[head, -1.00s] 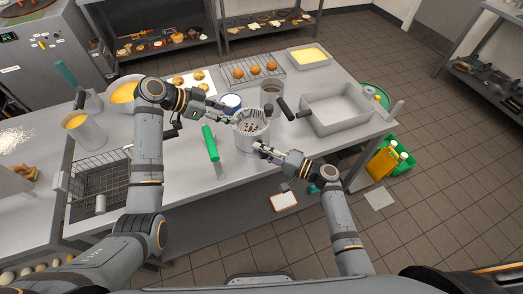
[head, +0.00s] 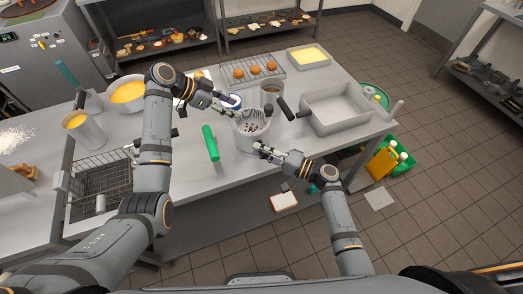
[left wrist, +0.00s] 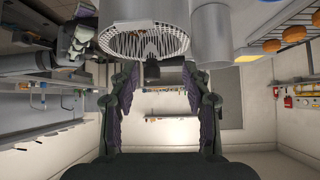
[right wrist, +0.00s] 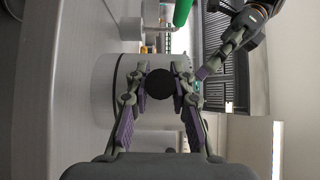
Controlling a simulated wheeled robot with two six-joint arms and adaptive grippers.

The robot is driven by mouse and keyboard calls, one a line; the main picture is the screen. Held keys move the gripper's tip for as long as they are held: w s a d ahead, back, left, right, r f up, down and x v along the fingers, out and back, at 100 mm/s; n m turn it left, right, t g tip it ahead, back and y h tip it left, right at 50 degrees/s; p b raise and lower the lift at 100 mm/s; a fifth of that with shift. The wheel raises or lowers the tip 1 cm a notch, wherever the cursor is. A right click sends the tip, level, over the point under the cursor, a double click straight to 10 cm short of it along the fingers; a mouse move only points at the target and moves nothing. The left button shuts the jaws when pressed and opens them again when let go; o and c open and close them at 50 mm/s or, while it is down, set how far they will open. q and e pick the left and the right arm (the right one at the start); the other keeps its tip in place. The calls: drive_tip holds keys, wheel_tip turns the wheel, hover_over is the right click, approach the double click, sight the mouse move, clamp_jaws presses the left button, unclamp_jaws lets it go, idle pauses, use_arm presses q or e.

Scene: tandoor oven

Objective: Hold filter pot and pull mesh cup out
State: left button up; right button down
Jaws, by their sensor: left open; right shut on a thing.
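The filter pot (head: 246,143), a pale metal cylinder, stands upright on the table in the middle of the head view. The mesh cup (head: 252,126) sits inside it, with dark bits in it. My right gripper (head: 264,150) is shut on the pot's black handle (right wrist: 160,83), seen end-on in the right wrist view. My left gripper (head: 236,110) is open and empty at the pot's upper left rim. In the left wrist view the mesh cup (left wrist: 148,42) and a short black handle (left wrist: 152,70) lie just beyond the open fingers.
A metal pot with a dark handle (head: 271,92) stands close behind. A green-handled tool (head: 210,142) lies to the left. An empty tray (head: 340,108) is to the right. The front table strip is mostly clear.

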sight(271, 106)
use_arm(q)
drive_tip(key=w+d+r+m+g+y, duration=0.25)
drive_tip(key=d+r+m+g, duration=0.2)
drive_tip(key=d, duration=0.35)
use_arm(e)
drive_tip(key=shift+f, duration=0.1)
use_arm(q)
drive_tip(key=shift+m+t+y, duration=0.25)
drive_tip(key=shift+m+t, duration=0.1)
drive_tip(key=shift+x, duration=4.4)
drive_tip(key=shift+a+f, duration=0.1)
drive_tip(key=shift+a, duration=0.05)
clamp_jaws()
drive_tip(key=shift+r, duration=1)
